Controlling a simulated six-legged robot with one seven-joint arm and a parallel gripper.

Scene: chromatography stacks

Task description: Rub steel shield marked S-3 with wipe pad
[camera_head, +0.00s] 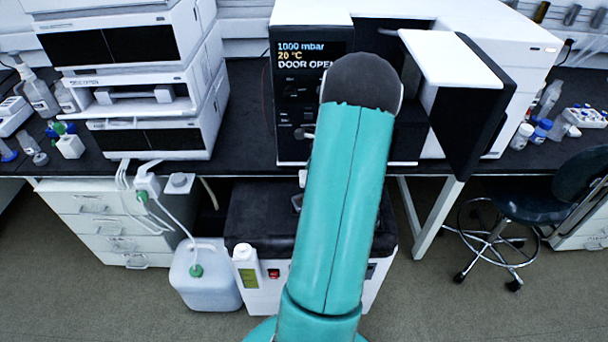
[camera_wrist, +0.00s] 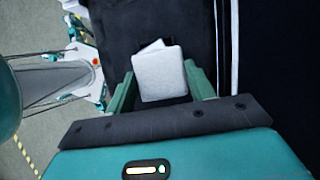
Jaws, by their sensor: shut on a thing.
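My gripper (camera_wrist: 159,84) shows in the wrist view with its two green fingers on either side of a pale grey-white square pad (camera_wrist: 159,72), which looks like the wipe pad. The fingers are shut on it. A second small white edge shows just behind the pad, and I cannot tell what it belongs to. Below the pad lies a dark surface. In the head view my own arm covers the middle, and the gripper and pad are hidden. I cannot make out a steel shield or an S-3 mark in either view.
An instrument (camera_head: 297,125) on the dark bench reads 1000 mbar, 20 °C, DOOR OPEN. Its door (camera_head: 462,95) stands open to the right. Stacked white modules (camera_head: 150,95) stand left. Below are a black-topped unit (camera_head: 258,215) and a white jug (camera_head: 205,280). A stool (camera_head: 560,200) stands right.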

